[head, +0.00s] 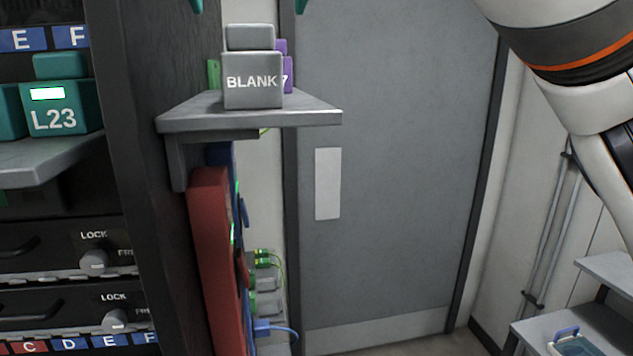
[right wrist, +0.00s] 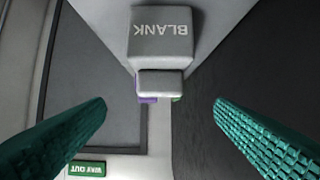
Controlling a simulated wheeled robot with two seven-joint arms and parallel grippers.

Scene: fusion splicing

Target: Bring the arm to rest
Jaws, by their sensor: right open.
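My right gripper (right wrist: 160,106) shows in the right wrist view as two teal ribbed fingers spread wide apart. It is open, with nothing held between the fingers. In the head view only the teal fingertips (head: 249,5) show at the top edge, above a grey block marked BLANK (head: 252,80). The block sits upright on a small grey shelf (head: 310,112), and it also shows in the right wrist view (right wrist: 160,40), apart from the fingers. My right arm (head: 585,60) comes in at the upper right of the head view. My left gripper is out of view.
Purple and green pieces stand behind the block. A dark rack (head: 150,200) stands left of the shelf, with a teal block marked L23 (head: 62,108) on another ledge. A red panel (head: 212,260) hangs below the shelf. A grey door (head: 410,170) is behind.

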